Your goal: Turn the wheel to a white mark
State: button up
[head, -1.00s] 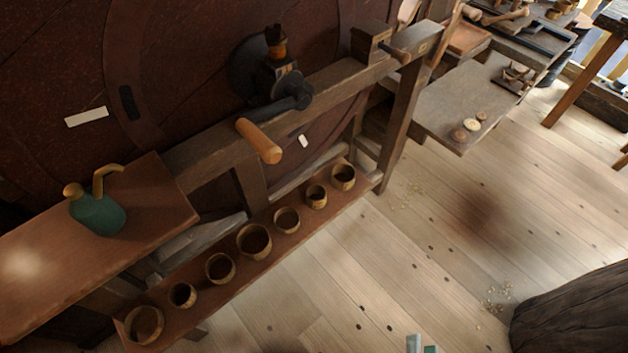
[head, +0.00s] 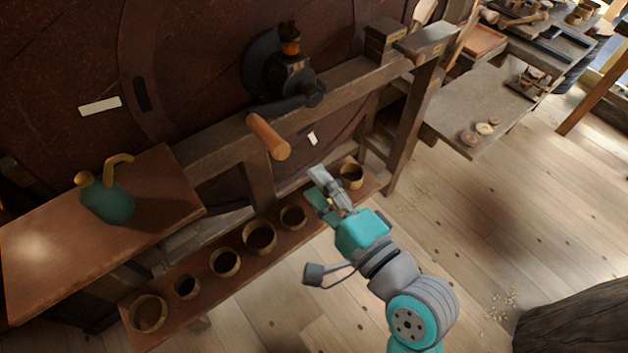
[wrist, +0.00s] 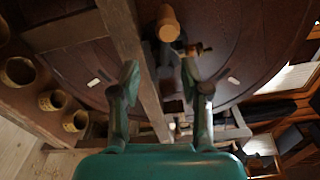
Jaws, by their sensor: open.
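The large dark red-brown wheel (head: 60,60) stands upright behind a wooden frame. One white mark (head: 100,106) is on its left face and another white mark (head: 312,138) shows low, below the frame's rail. A dark crank with an orange wooden handle (head: 268,136) sits at the hub in front of the rail. My gripper (head: 320,186) is open and empty, below and right of the handle and apart from it. In the wrist view the handle (wrist: 168,24) is ahead, above the gap between my open fingers (wrist: 163,85). White marks (wrist: 93,82) also show there.
A low shelf (head: 205,290) holds several wooden cups (head: 260,238) below the wheel. A green oil can (head: 108,202) stands on the brown bench (head: 150,230) at left. A side table (head: 450,110) with small discs is at right.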

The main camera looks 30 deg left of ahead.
aim_at(271, 140)
jog(key=shift+g, duration=0.4)
jog(key=shift+s+a+r+x, duration=0.15)
jog(key=shift+r+x, duration=0.15)
jog(key=shift+x, duration=1.8)
jog(key=shift+s+r+x, duration=0.1)
jog(key=shift+r+x, duration=0.2)
jog(key=shift+x, duration=1.85)
jog(key=shift+s+a+r+x, duration=0.15)
jog(key=shift+r+x, duration=0.15)
jog(key=shift+x, duration=1.8)
jog(key=shift+w+d+r+m+y, duration=0.1)
jog(key=shift+w+r+m, duration=0.1)
jog(key=shift+r+m, duration=0.4)
jog(key=shift+w+d+r+m+y, duration=0.1)
jog(key=shift+w+r+m, duration=0.2)
jog(key=shift+r, duration=0.6)
jog(key=shift+w+d+r+m+y, duration=0.15)
jog(key=shift+r+m, duration=0.35)
jog(key=shift+r, duration=0.25)
jog(key=w+d+r+m, duration=0.2)
jog(key=w+r+m, duration=0.4)
jog(key=m, duration=0.1)
jog(key=shift+d, duration=0.2)
jog(key=shift+s, duration=0.1)
jog(key=v, duration=1.1)
